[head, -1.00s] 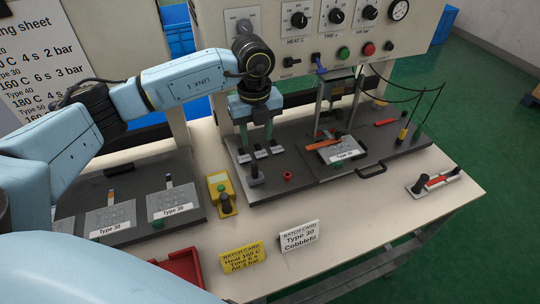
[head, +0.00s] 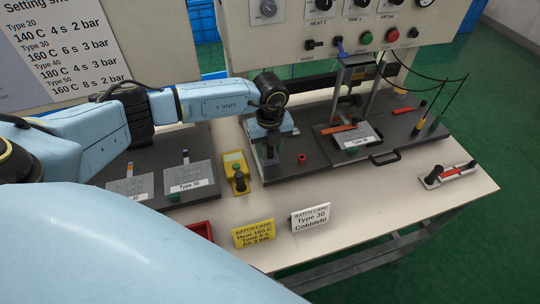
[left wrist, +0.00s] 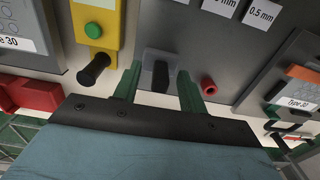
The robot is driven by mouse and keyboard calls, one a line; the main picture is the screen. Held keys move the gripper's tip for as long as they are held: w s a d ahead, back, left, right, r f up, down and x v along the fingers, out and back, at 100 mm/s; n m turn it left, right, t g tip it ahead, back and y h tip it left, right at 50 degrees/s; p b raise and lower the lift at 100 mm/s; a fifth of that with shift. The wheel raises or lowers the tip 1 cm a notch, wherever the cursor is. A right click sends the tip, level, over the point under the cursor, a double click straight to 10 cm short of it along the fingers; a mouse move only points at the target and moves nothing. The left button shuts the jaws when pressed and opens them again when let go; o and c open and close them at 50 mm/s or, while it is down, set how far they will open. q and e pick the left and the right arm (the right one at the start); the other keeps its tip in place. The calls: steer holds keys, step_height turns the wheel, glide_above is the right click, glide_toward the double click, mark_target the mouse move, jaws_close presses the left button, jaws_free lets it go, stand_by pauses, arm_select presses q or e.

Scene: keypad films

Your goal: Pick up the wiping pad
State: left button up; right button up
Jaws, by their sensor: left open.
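What looks like the wiping pad is a small grey block (left wrist: 150,60) with an upright black grip, standing on the dark plate of the press bench. In the left wrist view it lies between the two green fingers of my left gripper (left wrist: 159,74). The gripper is open, one finger on each side of the black grip; I cannot tell whether they touch it. In the head view my left gripper (head: 269,156) is low over the plate and mostly hides the pad. My right gripper is not in view.
A yellow button unit (head: 235,172) stands just left of the plate. A red ring (head: 302,158) is close to the right finger. Batch cards (head: 254,234) stand at the front. A white tray (head: 450,175) with tools lies at right.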

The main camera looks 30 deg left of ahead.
arm_select(q)
steer(key=shift+f, duration=0.1)
jaws_close()
stand_by(0.3)
step_height(320, 180, up, 10)
steer(key=shift+r+b, duration=0.1)
steer(key=shift+b, duration=0.2)
